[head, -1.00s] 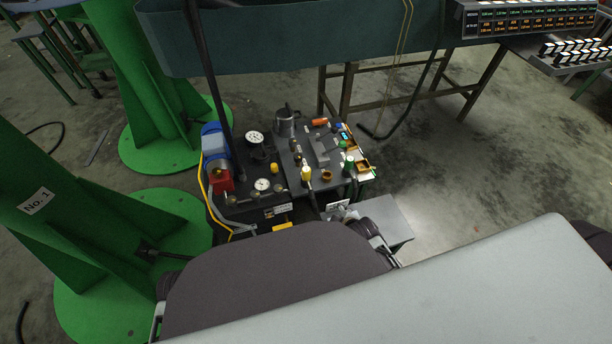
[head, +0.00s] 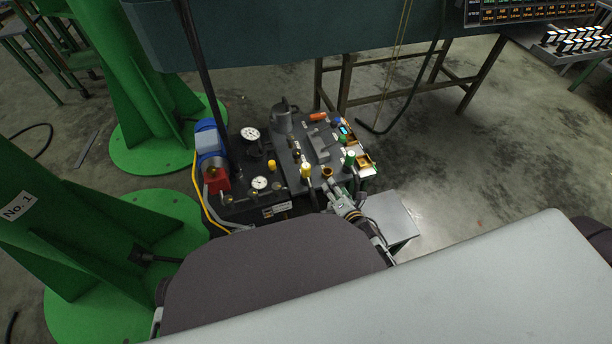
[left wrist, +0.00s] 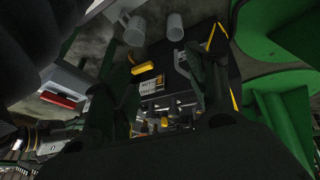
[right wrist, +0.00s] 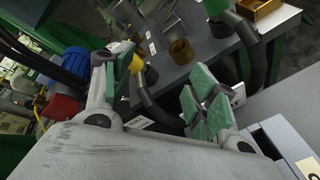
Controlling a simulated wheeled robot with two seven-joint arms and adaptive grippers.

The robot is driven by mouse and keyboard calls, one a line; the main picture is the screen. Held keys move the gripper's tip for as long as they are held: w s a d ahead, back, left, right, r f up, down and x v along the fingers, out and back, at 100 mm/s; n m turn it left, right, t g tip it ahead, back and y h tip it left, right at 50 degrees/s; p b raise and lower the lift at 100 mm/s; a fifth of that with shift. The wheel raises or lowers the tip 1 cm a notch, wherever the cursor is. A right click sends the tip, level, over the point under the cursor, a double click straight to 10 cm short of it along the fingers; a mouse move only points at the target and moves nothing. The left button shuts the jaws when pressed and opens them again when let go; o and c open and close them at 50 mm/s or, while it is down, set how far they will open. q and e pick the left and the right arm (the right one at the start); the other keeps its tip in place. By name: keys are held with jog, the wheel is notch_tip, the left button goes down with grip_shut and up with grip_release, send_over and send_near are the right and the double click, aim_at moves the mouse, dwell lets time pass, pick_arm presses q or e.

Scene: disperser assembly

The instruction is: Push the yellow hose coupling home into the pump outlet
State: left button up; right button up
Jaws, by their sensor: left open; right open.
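The yellow hose coupling (head: 306,170) stands on the dark bench top, and its black hose hangs below it in the right wrist view (right wrist: 138,64). A brass ring (head: 327,172) sits beside it; I cannot tell whether it is the pump outlet. My right gripper (head: 332,187) is open at the bench's front edge, close to the coupling. In the right wrist view its fingers (right wrist: 155,92) are spread, the left one beside the coupling, with no visible grip. My left gripper (left wrist: 168,100) is open and empty before the bench front; the head view hides it.
A green-and-white coupling (head: 350,159) with its own hose stands to the right. A blue motor (head: 209,140) with a red part (head: 217,180), gauges (head: 250,134) and a grey canister (head: 283,118) crowd the bench. A grey box (head: 397,215) stands at its front right.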

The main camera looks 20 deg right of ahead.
aim_at(307, 172)
jog(key=n, duration=0.2)
jog(key=n+t, duration=0.1)
jog(key=shift+w+a+f+y+b, duration=0.15)
jog(key=shift+w+a+y+b, duration=0.15)
jog(key=shift+y, duration=0.1)
jog(key=n, duration=0.2)
jog(key=a+n+t+y+b, duration=0.1)
jog(key=n, duration=0.1)
jog(key=shift+f+n+y, duration=0.15)
jog(key=shift+n+y, duration=0.15)
jog(key=shift+n, duration=0.1)
pick_arm(q)
jog(key=shift+w+d+f+t+h+b, duration=0.15)
jog(key=shift+w+d+f+t+b, duration=0.1)
jog(key=shift+f, duration=0.1)
jog(key=shift+w+d+f+t+h+b, duration=0.1)
jog(key=shift+d+f+t+h+b, duration=0.05)
jog(key=shift+d+f+t, duration=0.15)
pick_arm(e)
jog(key=shift+s+a+f+n+t+y, duration=0.15)
jog(key=shift+a+n+y, duration=0.25)
jog(key=shift+n, duration=0.6)
jog(key=shift+s+a+r+n+t+y, duration=0.15)
jog(key=shift+a+n+y, duration=0.25)
jog(key=shift+n, duration=0.6)
jog(key=shift+s+a+f+n+t+y, duration=0.1)
jog(key=shift+a+f+n+t+y, duration=0.3)
jog(key=shift+n, duration=0.6)
